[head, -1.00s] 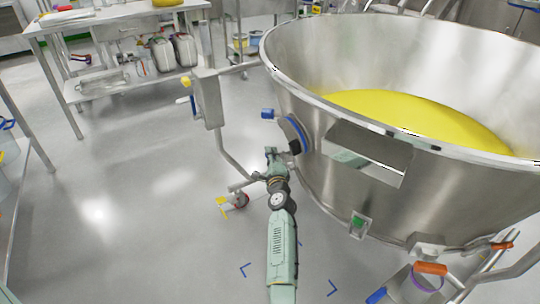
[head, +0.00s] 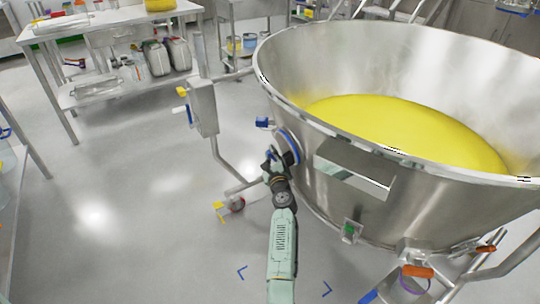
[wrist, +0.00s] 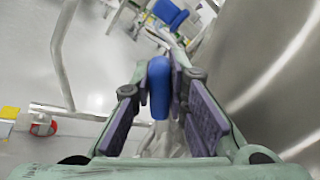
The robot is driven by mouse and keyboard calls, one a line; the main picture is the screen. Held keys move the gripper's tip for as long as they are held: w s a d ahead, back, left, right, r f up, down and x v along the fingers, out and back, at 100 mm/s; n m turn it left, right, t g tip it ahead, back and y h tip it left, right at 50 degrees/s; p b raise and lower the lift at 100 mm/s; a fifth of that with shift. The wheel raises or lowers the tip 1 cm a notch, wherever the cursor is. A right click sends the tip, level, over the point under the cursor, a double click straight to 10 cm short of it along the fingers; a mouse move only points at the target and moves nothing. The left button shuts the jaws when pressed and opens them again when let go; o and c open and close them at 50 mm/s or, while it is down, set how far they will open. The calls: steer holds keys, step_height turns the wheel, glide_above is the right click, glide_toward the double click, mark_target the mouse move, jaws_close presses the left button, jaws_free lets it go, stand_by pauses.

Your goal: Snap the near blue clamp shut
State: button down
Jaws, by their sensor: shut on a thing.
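The near blue clamp's handle (wrist: 159,88) stands between my fingertips in the wrist view. My gripper (wrist: 161,84) is shut on it, with a dark pad on each side. In the head view my gripper (head: 271,160) is at the left wall of the steel bowl (head: 330,205), just below a round port with a blue ring (head: 289,146). Another blue handle (head: 263,123) sticks out left of this port, above my gripper. My fingers hide much of the near clamp in the head view, so I cannot tell its latch position.
The bowl holds yellow material (head: 410,125). A steel post with a grey box (head: 203,108) stands left of my gripper. A bench (head: 105,25) stands at the back left.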

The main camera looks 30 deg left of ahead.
stand_by(0.4)
steer(key=c, duration=1.6)
jaws_free()
steer(key=shift+o, duration=0.2)
steer(key=v, duration=1.2)
